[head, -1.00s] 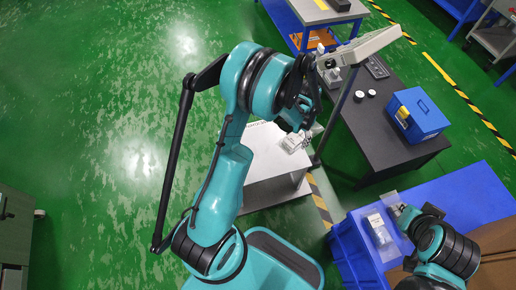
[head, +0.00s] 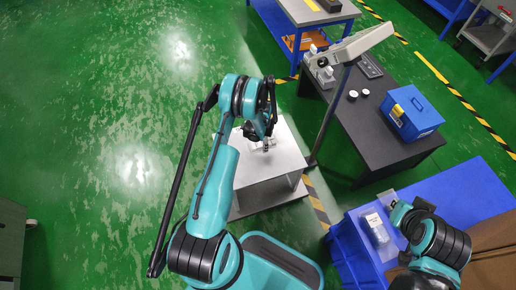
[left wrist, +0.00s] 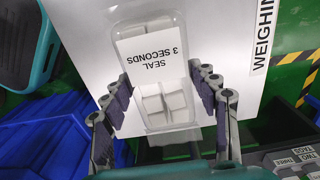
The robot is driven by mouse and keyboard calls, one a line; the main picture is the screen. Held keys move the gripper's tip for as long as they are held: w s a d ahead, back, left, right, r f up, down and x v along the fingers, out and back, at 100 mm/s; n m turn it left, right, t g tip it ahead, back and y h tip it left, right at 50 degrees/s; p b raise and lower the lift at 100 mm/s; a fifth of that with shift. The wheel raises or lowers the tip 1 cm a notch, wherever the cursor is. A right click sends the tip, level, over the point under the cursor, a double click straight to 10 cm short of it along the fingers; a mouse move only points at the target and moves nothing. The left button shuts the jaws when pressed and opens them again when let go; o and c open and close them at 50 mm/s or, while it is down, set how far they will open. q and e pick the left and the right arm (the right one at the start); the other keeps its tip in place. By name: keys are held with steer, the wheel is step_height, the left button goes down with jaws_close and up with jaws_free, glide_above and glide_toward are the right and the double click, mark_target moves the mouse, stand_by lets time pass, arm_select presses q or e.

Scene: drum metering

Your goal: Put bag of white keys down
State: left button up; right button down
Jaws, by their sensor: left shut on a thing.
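The bag of white keys (left wrist: 165,100) is a clear pouch with white blocks in it and a label reading "SEAL 3 SECONDS". In the left wrist view it lies between the two fingers of my left gripper (left wrist: 160,80), which is shut on it. Behind it is a white surface marked "WEIGHING" (left wrist: 264,35). In the head view my left gripper (head: 266,146) is over the white-topped table (head: 262,172); the bag is mostly hidden there, and I cannot tell whether it touches the top. My right gripper (head: 396,212) is at the lower right, its fingers unclear.
Another clear bag with a white label (head: 376,226) is at the blue bin (head: 347,250), beside my right gripper. A dark table (head: 362,135) holds a blue box (head: 411,112); a post with a grey head (head: 362,43) stands between the tables.

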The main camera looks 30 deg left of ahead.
mark_target(258, 146)
arm_select(q)
steer(key=shift+w+a+f+b, duration=0.1)
steer(key=shift+a+f+b, duration=0.05)
steer(key=shift+a+f, duration=0.4)
steer(key=shift+a+f+b, duration=0.15)
steer(key=shift+a+f, duration=0.15)
steer(key=shift+a, duration=0.35)
step_height(258, 146, down, 4)
steer(key=shift+r+b, duration=0.1)
steer(key=shift+b, duration=0.9)
steer(key=shift+r, duration=0.1)
steer(key=o, duration=1.3)
steer(key=shift+f, duration=0.2)
steer(key=shift+c, duration=0.2)
